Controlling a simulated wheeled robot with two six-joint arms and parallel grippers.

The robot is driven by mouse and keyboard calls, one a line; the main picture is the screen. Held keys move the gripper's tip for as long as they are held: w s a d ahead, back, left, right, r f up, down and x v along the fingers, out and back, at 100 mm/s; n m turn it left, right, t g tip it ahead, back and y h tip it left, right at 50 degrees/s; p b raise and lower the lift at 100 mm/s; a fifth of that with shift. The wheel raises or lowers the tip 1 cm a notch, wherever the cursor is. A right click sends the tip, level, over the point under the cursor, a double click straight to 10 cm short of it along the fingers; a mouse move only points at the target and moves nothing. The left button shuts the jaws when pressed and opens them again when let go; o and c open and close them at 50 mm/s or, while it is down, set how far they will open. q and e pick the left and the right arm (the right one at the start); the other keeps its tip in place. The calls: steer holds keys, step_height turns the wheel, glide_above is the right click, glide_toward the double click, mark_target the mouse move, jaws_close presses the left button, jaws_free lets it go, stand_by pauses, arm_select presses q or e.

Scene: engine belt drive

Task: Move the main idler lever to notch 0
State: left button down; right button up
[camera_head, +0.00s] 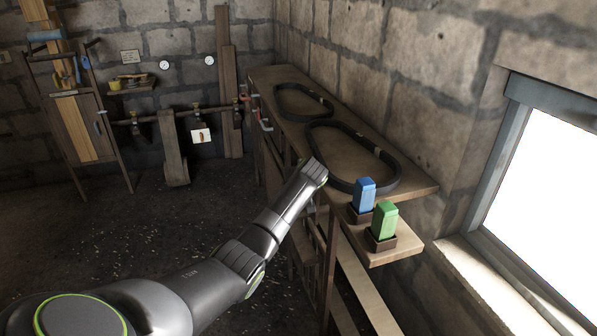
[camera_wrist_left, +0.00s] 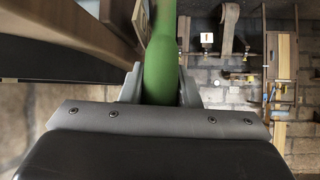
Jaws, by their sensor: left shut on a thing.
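My left gripper (camera_wrist_left: 160,88) is shut on a green handle (camera_wrist_left: 161,50) in the left wrist view, one finger on each side of it. The handle looks like a smooth bar running up out of the top of that view. I cannot tell its notch, and no notch marks show. In the head view my left arm reaches to the front left edge of the bench (camera_head: 410,184), and its end hides the handle and fingertips. Two black belt loops lie on the bench, a near one (camera_head: 394,187) and a far one (camera_head: 277,103). My right gripper is not in view.
A blue block (camera_head: 364,194) and a green block (camera_head: 384,221) stand in dark holders at the bench's near end. A stone wall and a bright window are on the right. Pipes (camera_head: 180,112) and a wooden rack (camera_head: 88,130) stand at the back. The floor at left is clear.

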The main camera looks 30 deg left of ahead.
arm_select(q)
steer(key=shift+s+d, duration=0.25)
steer(key=shift+d, duration=0.15)
steer(key=shift+f+t+y, duration=0.15)
steer(key=shift+t+y, duration=0.15)
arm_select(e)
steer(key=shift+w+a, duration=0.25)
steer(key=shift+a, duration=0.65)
arm_select(q)
steer(key=shift+s, duration=0.1)
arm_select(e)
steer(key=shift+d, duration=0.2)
arm_select(q)
steer(key=c, duration=1.5)
jaws_free()
steer(key=shift+f, duration=0.1)
steer(key=o, duration=0.4)
steer(key=shift+d, duration=0.1)
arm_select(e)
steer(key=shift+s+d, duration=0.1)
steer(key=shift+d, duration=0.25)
arm_select(q)
steer(key=shift+s, duration=0.1)
